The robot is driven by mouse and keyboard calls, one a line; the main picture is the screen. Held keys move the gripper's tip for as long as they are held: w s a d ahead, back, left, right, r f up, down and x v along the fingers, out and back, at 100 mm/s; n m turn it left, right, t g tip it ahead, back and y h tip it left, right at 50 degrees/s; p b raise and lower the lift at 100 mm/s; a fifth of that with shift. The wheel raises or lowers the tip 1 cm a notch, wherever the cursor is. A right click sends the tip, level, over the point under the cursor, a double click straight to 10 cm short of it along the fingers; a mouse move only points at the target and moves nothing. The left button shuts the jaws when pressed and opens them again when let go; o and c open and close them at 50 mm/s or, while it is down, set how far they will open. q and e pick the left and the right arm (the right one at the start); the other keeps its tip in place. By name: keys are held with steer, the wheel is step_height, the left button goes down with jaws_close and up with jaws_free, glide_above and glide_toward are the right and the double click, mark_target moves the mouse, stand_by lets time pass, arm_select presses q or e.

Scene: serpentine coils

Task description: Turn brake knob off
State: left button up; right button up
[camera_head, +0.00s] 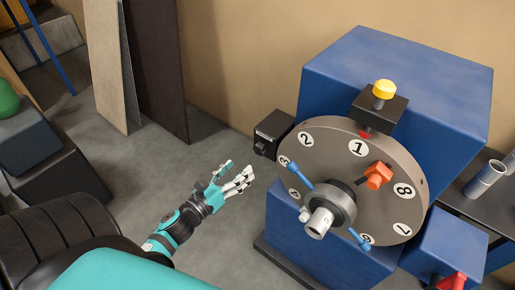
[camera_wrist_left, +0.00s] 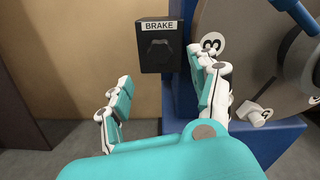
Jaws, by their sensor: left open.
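The brake box (camera_head: 272,133) is a small black box on the left side of the blue machine, behind the dial's left edge. In the left wrist view the brake box (camera_wrist_left: 143,63) carries a white BRAKE label, and a dark brake knob (camera_wrist_left: 160,49) sits on its face below the label. My left gripper (camera_head: 241,171) is open and empty, in front of the box and lower left of it, apart from it. In the left wrist view its fingers frame the box from either side. The knob's exact setting is hard to read. My right gripper is not in view.
The blue machine (camera_head: 408,75) bears a large numbered grey dial (camera_head: 335,153) with a grey hub and blue spokes, close to the right of my left gripper. A yellow button (camera_head: 384,88) tops the dial. Boards (camera_head: 155,65) lean on the wall. Grey floor (camera_head: 215,235) is clear below.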

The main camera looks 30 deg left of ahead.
mark_target(258, 151)
arm_select(q)
steer(key=w, duration=0.3)
steer(key=w+p, duration=0.1)
steer(key=w, duration=0.5)
steer(key=shift+d, duration=0.35)
steer(key=shift+w, duration=0.3)
steer(key=shift+c, duration=0.2)
steer(key=c, duration=1.1)
